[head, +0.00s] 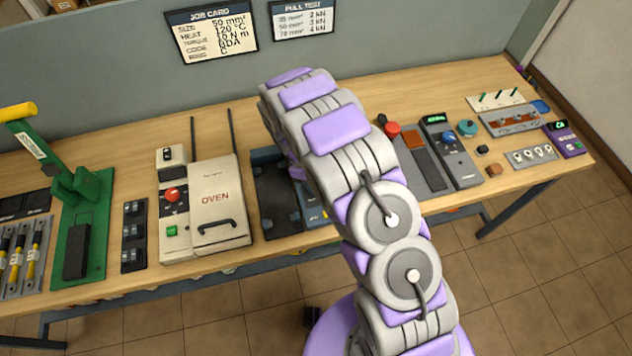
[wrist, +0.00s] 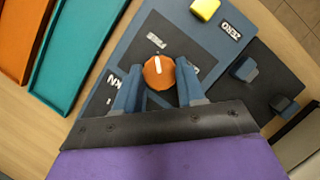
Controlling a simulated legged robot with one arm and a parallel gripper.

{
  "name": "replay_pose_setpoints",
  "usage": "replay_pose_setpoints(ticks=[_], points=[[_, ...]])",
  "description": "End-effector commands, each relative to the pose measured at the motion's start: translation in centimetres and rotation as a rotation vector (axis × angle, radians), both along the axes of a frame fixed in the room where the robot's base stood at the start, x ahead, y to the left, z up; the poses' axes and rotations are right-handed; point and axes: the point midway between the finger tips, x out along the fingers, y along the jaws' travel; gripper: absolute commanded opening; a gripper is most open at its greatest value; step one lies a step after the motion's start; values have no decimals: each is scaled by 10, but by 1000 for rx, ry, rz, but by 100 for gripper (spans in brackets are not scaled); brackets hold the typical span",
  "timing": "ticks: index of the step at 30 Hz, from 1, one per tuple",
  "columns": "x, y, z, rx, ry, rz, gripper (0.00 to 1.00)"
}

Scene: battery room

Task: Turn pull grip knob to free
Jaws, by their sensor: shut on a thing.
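In the wrist view, the pull grip knob (wrist: 159,73) is a round orange knob with a white pointer line. It sits on the dark face of a blue pull tester (wrist: 146,25). The line points toward the top of the picture, slightly left, roughly toward a small pale label (wrist: 156,42) too blurred to read surely. A second label to the right is partly covered. My gripper (wrist: 158,80) has one blue finger on each side of the knob and is shut on it. In the head view my arm hides the knob and gripper.
A yellow button (wrist: 205,9) and a ZERO label (wrist: 231,30) are on the tester. Dark blocks stand to its right, and orange and teal trays (wrist: 80,45) lie left. An oven (head: 220,200) and a green press (head: 85,225) stand along the bench's left side.

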Motion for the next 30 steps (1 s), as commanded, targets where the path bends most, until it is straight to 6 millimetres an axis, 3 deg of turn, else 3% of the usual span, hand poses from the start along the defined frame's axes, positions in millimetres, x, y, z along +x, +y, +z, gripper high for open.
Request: replay_pose_setpoints(ticks=[3, 4, 11, 22, 30], points=[[2, 1, 0, 3, -5, 2, 9], [2, 1, 0, 3, -5, 2, 41], [0, 0, 1, 2, -3, 1, 63], [1, 1, 7, 2, -4, 0, 64], [10, 19, 52, 3, -6, 1, 64]])
